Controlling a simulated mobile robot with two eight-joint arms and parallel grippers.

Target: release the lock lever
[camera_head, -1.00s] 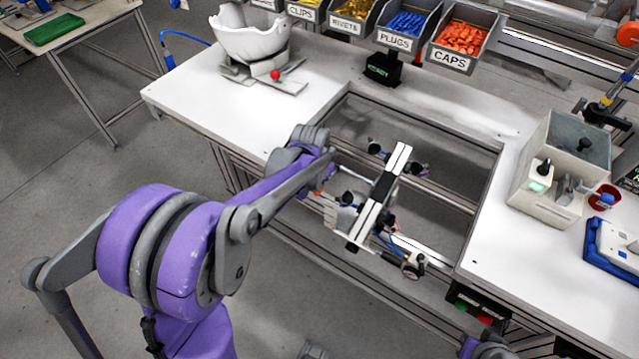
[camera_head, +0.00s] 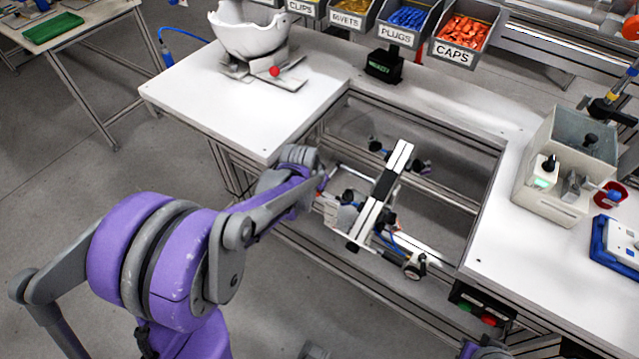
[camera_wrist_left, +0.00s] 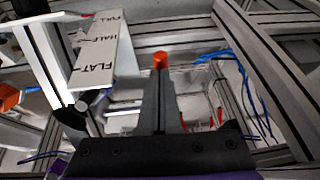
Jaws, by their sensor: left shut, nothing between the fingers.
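In the left wrist view my left gripper (camera_wrist_left: 164,76) is shut and empty, with its dark fingers pointing into the frame well. An orange tip (camera_wrist_left: 160,58) shows right at the fingertips; it looks like the lever's end, but I cannot tell whether they touch. A white plate marked FULL, HALF and FLAT (camera_wrist_left: 98,62) stands left of the fingers. In the head view, my left wrist is beside the left end of the white and black tilting fixture (camera_head: 380,200), and my own arm hides the fingers. My right gripper is not in view.
A white helmet shell (camera_head: 248,35) sits on a stand by a red ball knob (camera_head: 275,71). Part bins (camera_head: 462,45) line the back. A grey box (camera_head: 565,165) stands on the right table. The well's aluminium rails (camera_head: 480,215) and blue hoses (camera_wrist_left: 240,75) surround the fixture.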

